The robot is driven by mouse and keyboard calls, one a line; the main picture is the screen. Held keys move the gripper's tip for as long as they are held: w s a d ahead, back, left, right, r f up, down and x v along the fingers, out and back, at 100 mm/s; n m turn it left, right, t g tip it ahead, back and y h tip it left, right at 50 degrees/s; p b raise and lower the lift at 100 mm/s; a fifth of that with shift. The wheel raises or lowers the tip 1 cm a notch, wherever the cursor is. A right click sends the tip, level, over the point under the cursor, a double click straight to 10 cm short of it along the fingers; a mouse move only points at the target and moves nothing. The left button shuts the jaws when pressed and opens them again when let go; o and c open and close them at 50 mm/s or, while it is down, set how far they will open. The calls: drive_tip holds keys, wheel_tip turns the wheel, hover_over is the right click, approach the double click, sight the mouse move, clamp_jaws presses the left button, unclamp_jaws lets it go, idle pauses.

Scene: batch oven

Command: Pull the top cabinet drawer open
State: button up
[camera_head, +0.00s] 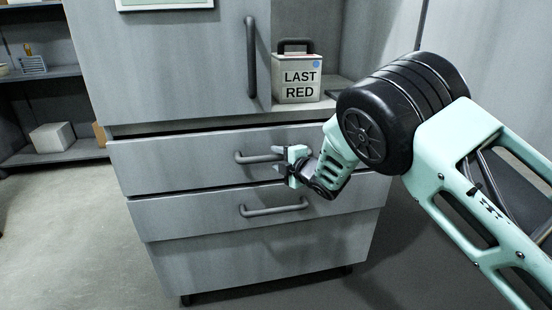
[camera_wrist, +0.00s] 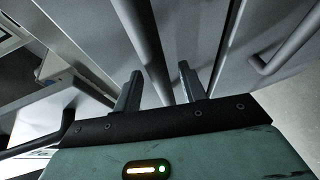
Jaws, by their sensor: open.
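The grey cabinet's top drawer (camera_head: 170,164) has a dark bar handle (camera_head: 250,158). A thin dark gap shows above the drawer front; I cannot tell whether it is slightly open. My gripper (camera_head: 284,166) is open at the right part of this handle and hides its right end. In the wrist view, the handle bar (camera_wrist: 146,42) runs between the two spread fingers of my gripper (camera_wrist: 159,84). I cannot tell whether either finger touches it.
A second drawer with its own handle (camera_head: 273,211) is just below; that handle seems to show at the right in the wrist view (camera_wrist: 288,48). A box marked LAST RED (camera_head: 297,92) stands in the open niche above. A door handle (camera_head: 250,58) is upper left. Floor at left is clear.

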drive_tip(key=shift+x, duration=0.75)
clamp_jaws()
